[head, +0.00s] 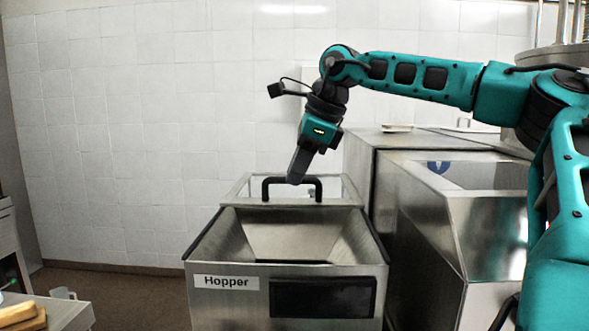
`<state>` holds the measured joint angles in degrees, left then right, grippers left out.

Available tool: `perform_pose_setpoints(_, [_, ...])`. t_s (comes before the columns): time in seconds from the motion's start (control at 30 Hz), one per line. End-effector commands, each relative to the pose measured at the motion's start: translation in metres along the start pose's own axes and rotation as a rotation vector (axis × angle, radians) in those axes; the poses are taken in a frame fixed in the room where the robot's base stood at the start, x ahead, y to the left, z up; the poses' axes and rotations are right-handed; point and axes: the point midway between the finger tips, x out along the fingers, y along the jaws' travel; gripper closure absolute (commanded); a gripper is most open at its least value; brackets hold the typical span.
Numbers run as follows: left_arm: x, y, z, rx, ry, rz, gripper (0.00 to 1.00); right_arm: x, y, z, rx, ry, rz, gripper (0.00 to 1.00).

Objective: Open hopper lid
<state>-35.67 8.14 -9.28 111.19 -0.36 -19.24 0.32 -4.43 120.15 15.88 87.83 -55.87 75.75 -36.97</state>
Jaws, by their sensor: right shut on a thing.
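The steel hopper (228,303) stands in the middle of the head view, with a "Hopper" label on its front. Its top is uncovered over most of the front, and the sloped inside walls show. The lid (232,191) is at the rear of the hopper, with a clear panel and a black bar handle (266,189) on it. My right gripper (297,178) comes down from above and is shut on the handle near its middle. The fingers hide part of the handle. My left gripper is not in view.
A steel machine (430,215) with an open top stands close on the right. A taller steel cabinet (361,165) is behind it. A white tiled wall closes the back. A table (70,312) with bread-like blocks (18,313) is at lower left. Floor is clear left of the hopper.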

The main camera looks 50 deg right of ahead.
Motion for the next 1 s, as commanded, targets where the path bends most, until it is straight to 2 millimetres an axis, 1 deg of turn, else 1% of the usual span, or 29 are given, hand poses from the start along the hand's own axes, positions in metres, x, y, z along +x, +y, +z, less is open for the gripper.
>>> perform_pose_setpoints(0.27, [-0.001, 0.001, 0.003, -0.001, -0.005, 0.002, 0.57, -0.001, 0.000, 0.001, 0.000, -0.006, -0.001, 1.00])
perform_pose_setpoints(0.3, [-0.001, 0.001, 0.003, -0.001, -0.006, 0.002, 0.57, -0.001, 0.000, 0.001, 0.000, -0.006, -0.001, 0.82])
perform_pose_setpoints(0.53, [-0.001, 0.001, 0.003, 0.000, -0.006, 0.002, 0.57, 0.000, 0.000, 0.001, 0.001, -0.004, 0.000, 0.60])
perform_pose_setpoints(0.73, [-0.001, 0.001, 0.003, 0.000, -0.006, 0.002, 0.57, 0.000, 0.000, 0.001, 0.001, -0.003, 0.000, 0.60])
perform_pose_setpoints(0.83, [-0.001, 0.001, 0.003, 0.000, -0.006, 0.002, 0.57, -0.004, 0.000, 0.001, 0.001, -0.003, 0.000, 0.60])
perform_pose_setpoints(0.93, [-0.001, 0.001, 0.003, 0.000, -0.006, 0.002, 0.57, -0.015, -0.001, 0.001, 0.002, -0.005, -0.003, 0.60])
perform_pose_setpoints(1.0, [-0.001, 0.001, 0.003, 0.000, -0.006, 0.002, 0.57, -0.028, 0.000, 0.001, 0.002, -0.006, -0.004, 0.60])
